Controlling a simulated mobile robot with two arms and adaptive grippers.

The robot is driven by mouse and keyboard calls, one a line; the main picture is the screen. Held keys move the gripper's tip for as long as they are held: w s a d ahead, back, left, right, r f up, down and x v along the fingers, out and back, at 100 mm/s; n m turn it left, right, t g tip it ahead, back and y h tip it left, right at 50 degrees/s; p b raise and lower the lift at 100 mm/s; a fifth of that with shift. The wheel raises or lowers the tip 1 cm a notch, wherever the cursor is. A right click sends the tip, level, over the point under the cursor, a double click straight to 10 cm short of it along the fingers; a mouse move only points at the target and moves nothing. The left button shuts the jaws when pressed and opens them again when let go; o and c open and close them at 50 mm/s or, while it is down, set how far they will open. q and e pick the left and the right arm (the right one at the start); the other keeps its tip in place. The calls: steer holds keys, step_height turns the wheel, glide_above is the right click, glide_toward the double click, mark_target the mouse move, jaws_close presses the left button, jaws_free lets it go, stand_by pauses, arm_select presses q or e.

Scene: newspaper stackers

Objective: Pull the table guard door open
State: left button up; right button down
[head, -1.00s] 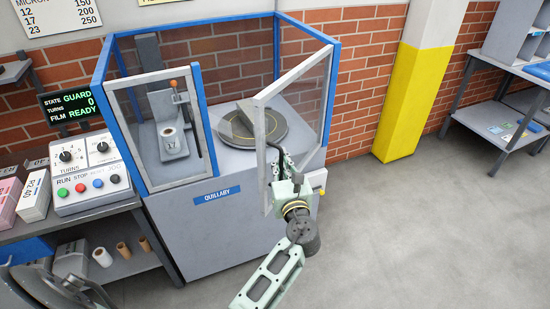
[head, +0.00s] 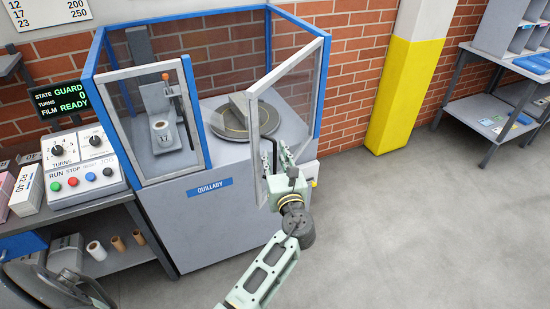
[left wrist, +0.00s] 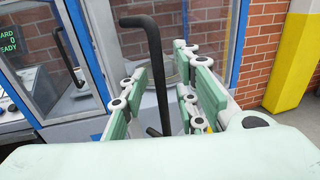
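The table guard door (head: 289,85), a clear pane in a pale grey frame, stands ajar, angled outward from the right side of the blue-framed machine. Its black bar handle (left wrist: 160,75) is upright in the left wrist view. My left gripper (head: 276,152) is at the door's free edge, beside the handle. In the left wrist view its open green fingers (left wrist: 163,98) stand on either side of the handle, with gaps visible. The handle's lower end is partly hidden by the gripper. My right gripper is not in view.
Behind the door is a round dark turntable (head: 244,120). A smaller guard door (head: 155,125) at left is closed. A control box (head: 85,165) stands on the left bench. A yellow-and-white pillar (head: 392,95) and a shelf table (head: 490,95) are at right. Floor in front is clear.

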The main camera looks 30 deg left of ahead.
arm_select(q)
steer(key=shift+w, duration=0.1)
steer(key=v, duration=1.2)
steer(key=shift+d, duration=0.1)
